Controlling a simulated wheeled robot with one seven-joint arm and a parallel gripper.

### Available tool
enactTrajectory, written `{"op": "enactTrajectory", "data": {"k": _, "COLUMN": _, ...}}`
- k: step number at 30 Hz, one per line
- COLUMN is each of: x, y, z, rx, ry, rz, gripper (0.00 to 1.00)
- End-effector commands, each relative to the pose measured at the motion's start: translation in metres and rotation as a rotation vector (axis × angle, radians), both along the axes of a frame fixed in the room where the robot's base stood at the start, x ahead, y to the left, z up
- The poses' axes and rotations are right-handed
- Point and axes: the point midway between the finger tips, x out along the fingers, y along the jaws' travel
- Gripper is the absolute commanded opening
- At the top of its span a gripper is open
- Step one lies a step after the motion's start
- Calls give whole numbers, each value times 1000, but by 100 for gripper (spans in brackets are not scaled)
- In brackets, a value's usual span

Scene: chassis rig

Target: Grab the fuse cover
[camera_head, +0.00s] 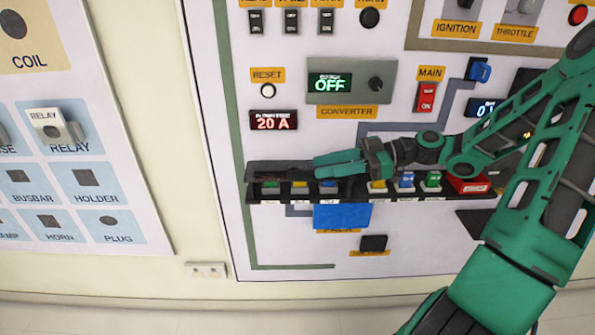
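A long dark fuse holder (350,200) runs across the lower part of the panel, with several coloured fuses in it. A dark, flat strip (283,166) along its upper left edge may be the fuse cover; I cannot tell cover from housing for sure. My green gripper (312,168) reaches in from the right and lies in front of the holder's middle, its fingers pointing left. The fingertips overlap the dark strip. Whether they touch or grip it is not clear. My wrist and fingers hide the middle of the holder.
A red block (468,185) sits at the holder's right end. A blue rectangle (342,215) is below the holder. The converter display (330,85) reads OFF, and a red display (273,121) reads 20 A. A parts board (70,190) with a relay (56,128) hangs at left.

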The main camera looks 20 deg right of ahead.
Motion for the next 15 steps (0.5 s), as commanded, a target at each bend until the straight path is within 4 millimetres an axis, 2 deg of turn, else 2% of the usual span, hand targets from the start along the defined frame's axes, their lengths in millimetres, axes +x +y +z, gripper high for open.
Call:
{"op": "enactTrajectory", "data": {"k": 8, "x": 6, "y": 19, "z": -4, "rx": 1, "ry": 2, "rz": 2, "gripper": 33}}
{"op": "enactTrajectory", "data": {"k": 15, "x": 16, "y": 53, "z": -11, "rx": 2, "ry": 2, "rz": 4, "gripper": 33}}
